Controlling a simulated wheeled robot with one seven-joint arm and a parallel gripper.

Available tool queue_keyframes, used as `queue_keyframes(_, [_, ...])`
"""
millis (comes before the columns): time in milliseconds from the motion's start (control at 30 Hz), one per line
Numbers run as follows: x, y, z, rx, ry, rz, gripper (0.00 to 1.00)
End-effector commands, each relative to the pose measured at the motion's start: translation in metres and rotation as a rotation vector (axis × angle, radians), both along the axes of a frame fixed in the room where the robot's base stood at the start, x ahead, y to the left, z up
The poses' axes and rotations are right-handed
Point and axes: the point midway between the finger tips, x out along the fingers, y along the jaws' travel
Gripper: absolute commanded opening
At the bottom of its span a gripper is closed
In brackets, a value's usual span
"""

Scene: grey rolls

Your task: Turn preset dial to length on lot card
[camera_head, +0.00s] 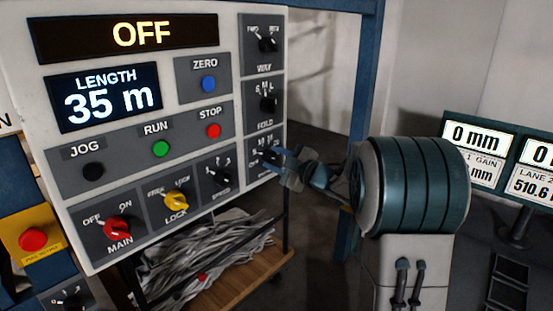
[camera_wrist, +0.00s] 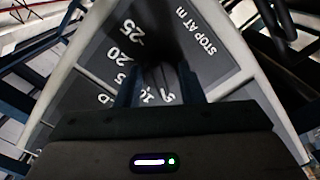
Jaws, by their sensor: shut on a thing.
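The preset dial (camera_head: 266,156) is the lowest knob in the right column of the white control panel. In the wrist view its plate (camera_wrist: 200,68) reads "STOP AT m", with 25 and 20 legible and smaller numbers partly covered. My gripper (camera_head: 283,160) reaches the dial from the right. In the wrist view my gripper (camera_wrist: 158,88) is shut on the dark dial knob (camera_wrist: 158,76) between its fingers. Which number the pointer faces is hidden. I cannot make out a lot card in either view.
The panel (camera_head: 215,130) shows "OFF" and a length display (camera_head: 103,97) of 35 m. Below, a wooden shelf (camera_head: 235,283) holds grey strips. Screens (camera_head: 485,150) stand at right.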

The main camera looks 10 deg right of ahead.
Motion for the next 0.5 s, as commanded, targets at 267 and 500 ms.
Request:
queue_keyframes(267, [-0.0001, -0.0004, -0.0003, -0.001, 0.0, -0.001, 0.4])
queue_keyframes(500, [-0.0001, -0.0002, -0.0001, -0.001, 0.0, -0.001, 0.56])
